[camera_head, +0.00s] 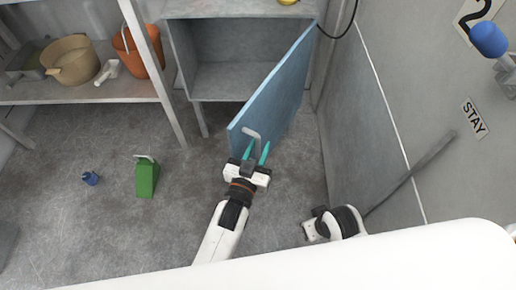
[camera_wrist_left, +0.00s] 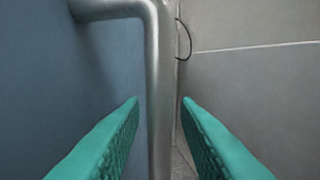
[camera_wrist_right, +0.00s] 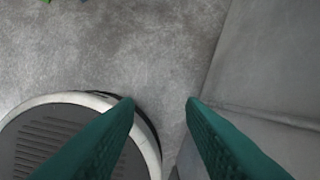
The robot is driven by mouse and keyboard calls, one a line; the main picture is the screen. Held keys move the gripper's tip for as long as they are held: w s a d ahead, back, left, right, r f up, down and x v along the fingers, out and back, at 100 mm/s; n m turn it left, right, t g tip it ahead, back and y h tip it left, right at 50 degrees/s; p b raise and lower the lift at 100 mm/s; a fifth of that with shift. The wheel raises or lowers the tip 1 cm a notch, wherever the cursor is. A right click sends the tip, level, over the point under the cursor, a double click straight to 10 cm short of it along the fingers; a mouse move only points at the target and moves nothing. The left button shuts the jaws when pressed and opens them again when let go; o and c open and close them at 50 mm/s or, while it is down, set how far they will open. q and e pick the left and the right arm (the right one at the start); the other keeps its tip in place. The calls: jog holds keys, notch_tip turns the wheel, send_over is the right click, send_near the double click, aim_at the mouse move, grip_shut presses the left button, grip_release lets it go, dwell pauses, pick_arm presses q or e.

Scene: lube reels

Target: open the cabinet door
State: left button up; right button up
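The cabinet (camera_head: 233,60) stands at the back, and its blue door (camera_head: 275,92) is swung wide open toward me, hinged on the right. The cabinet inside looks empty. A metal bar handle (camera_head: 252,134) is on the door near its free edge; it also shows in the left wrist view (camera_wrist_left: 158,80). My left gripper (camera_head: 257,152) is at the handle, with its teal fingers apart on either side of the bar and gaps visible. My right gripper (camera_wrist_right: 162,100) is open and empty, low over the floor; in the head view its fingers are hidden.
A shelf (camera_head: 85,93) at the left holds a tan pot (camera_head: 70,60), an orange bucket (camera_head: 138,50) and a scoop. A green container (camera_head: 146,178) and a small blue item (camera_head: 90,178) are on the floor. A grey wall (camera_head: 430,80) bounds the right side.

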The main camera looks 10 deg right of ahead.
pick_arm(q)
jog(key=shift+f, duration=0.1)
